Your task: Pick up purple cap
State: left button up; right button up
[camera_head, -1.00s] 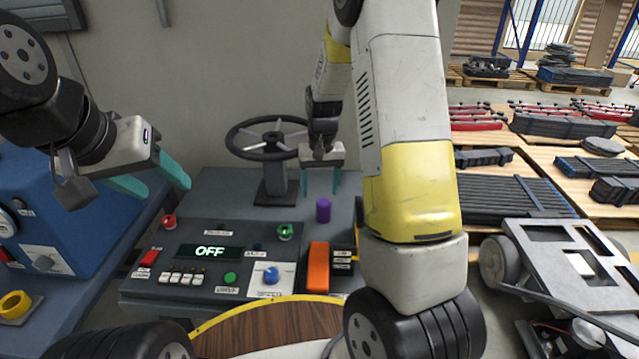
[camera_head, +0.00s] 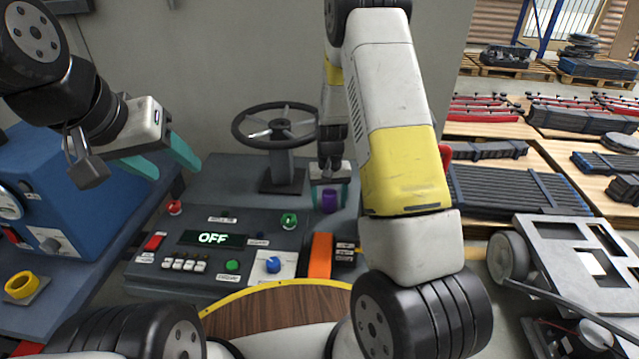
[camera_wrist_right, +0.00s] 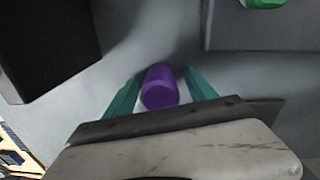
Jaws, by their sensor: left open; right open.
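The purple cap (camera_head: 330,201) stands upright on the grey console, to the right of the steering wheel's post. In the right wrist view the cap (camera_wrist_right: 160,86) sits between the two teal fingers of my right gripper (camera_wrist_right: 161,92), with small gaps on both sides. My right gripper (camera_head: 330,196) is open and low around the cap, pointing down. My left gripper (camera_head: 168,160) is open and empty, raised above the console's left side.
The steering wheel (camera_head: 279,127) stands just left of my right gripper. The control panel with an OFF display (camera_head: 212,239) and an orange lever (camera_head: 320,255) lie in front of the cap. A blue machine (camera_head: 85,190) stands at the left.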

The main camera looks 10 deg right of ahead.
aim_at(329, 192)
jog(key=shift+c, duration=0.3)
grip_shut()
notch_tip(329, 192, up, 24)
jog(key=shift+r, duration=0.2)
dwell(1.1)
